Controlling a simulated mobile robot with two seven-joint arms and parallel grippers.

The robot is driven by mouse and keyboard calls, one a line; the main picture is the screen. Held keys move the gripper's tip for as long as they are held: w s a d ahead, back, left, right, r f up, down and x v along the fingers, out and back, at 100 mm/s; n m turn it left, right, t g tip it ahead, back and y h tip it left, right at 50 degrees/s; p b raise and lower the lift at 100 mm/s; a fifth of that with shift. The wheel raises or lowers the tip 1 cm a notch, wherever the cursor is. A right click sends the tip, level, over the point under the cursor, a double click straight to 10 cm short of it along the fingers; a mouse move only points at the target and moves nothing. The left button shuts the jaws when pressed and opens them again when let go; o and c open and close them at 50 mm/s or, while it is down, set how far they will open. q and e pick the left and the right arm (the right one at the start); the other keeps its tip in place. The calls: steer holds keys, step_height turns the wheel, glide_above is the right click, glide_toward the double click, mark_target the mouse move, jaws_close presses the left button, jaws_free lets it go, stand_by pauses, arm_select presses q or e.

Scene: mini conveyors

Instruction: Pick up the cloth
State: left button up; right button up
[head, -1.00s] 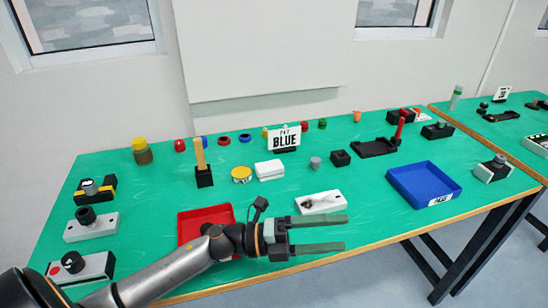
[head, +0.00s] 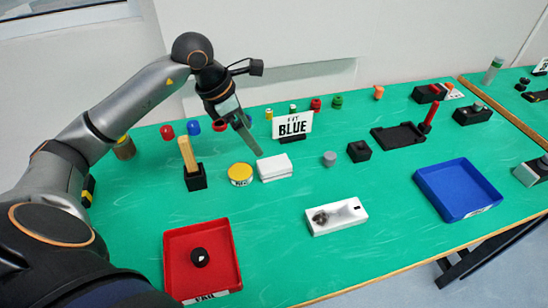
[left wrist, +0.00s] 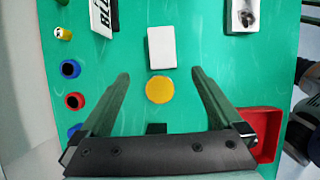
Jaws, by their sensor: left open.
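The cloth (head: 275,167) looks like a small white folded pad lying flat on the green table, just right of a yellow-topped round tin (head: 240,174). In the left wrist view the cloth (left wrist: 162,47) lies just beyond the fingertips, with the yellow tin (left wrist: 160,90) between the fingers. My left gripper (head: 249,138) points down above the table, above and behind the cloth in the head view. It is open and empty; in the left wrist view its fingers (left wrist: 160,74) are wide apart. My right gripper is not in view.
A black holder (head: 195,180) with wooden sticks stands left of the tin. A BLUE sign (head: 292,125) stands behind the cloth. A red tray (head: 232,270) holds a black round piece. A white block (head: 350,222) and blue tray (head: 487,193) are right. Green table between is clear.

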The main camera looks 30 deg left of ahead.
arm_select(q)
glide_above(273, 164)
steer(key=s+a, duration=0.2)
step_height(273, 164, down, 6)
steer(key=shift+d+f+p, duration=0.1)
steer(key=shift+f+p, duration=0.1)
steer(key=shift+p, duration=0.1)
steer(key=x, duration=0.4)
steer(key=shift+w+d+p, duration=0.15)
steer(key=shift+d+p, duration=0.1)
steer(key=shift+p, duration=0.1)
steer(key=shift+w+d+f, duration=0.1)
steer(key=shift+w+f, duration=0.05)
steer(key=shift+f, duration=0.4)
steer(key=shift+r, duration=0.1)
steer(key=c, duration=1.4)
steer(key=shift+r, duration=0.6)
steer(key=s+d+r+b, duration=0.2)
steer(key=s+d+r, duration=0.3)
steer(key=s+r, duration=0.6)
steer(key=shift+s+r, duration=0.4)
steer(key=shift+s, duration=0.6)
